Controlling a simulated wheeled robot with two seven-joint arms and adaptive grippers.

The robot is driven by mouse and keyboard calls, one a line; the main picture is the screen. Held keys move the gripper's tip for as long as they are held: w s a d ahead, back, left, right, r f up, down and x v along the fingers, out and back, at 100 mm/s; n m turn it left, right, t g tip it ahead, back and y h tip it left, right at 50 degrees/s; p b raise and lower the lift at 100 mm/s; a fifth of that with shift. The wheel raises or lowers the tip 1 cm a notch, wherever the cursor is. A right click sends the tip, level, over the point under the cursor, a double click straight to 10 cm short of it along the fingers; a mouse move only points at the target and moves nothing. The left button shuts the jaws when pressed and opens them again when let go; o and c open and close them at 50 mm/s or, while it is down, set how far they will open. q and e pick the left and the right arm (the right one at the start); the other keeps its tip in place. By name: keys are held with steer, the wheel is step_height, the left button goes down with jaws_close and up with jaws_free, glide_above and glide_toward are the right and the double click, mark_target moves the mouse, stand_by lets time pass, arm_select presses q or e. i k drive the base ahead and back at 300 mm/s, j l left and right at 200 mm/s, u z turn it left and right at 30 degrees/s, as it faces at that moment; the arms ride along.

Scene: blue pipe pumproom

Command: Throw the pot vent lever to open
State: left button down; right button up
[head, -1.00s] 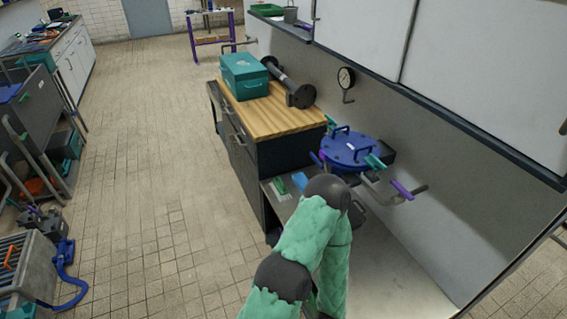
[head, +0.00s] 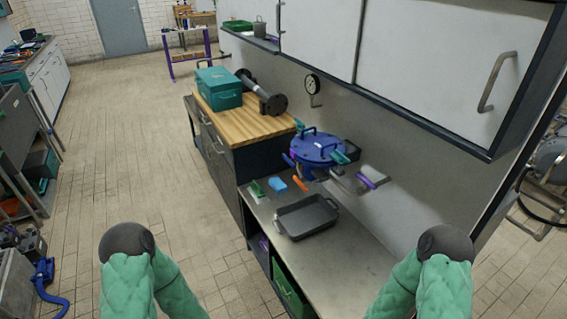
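A blue round pot (head: 316,150) with a bolted-looking lid and a blue handle on top stands at the back of the metal bench, against the wall. Teal grips (head: 340,157) and a purple-gripped lever (head: 367,181) stick out around it, the purple one on its right, on a grey pipe. Another purple grip (head: 289,160) is at its left. I cannot tell for certain which is the vent lever, or its setting. My two green-sleeved arms show at the bottom left and bottom right, well short of the pot. Neither gripper is in view.
A dark grey tray (head: 306,217) sits on the metal bench (head: 345,262) in front of the pot, beside small blue (head: 277,184) and green items. A wooden-topped cabinet (head: 247,122) adjoins it, carrying a teal toolbox (head: 219,88). White wall cabinets (head: 428,60) overhang the bench.

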mark_target(289, 161)
steer(key=i+j+z, duration=0.15)
steer(key=i+j, duration=0.15)
steer(key=i+j+z, duration=0.15)
steer(key=j, duration=0.3)
steer(key=i+j+z, duration=0.15)
steer(key=i+j, duration=0.15)
steer(key=j, duration=0.15)
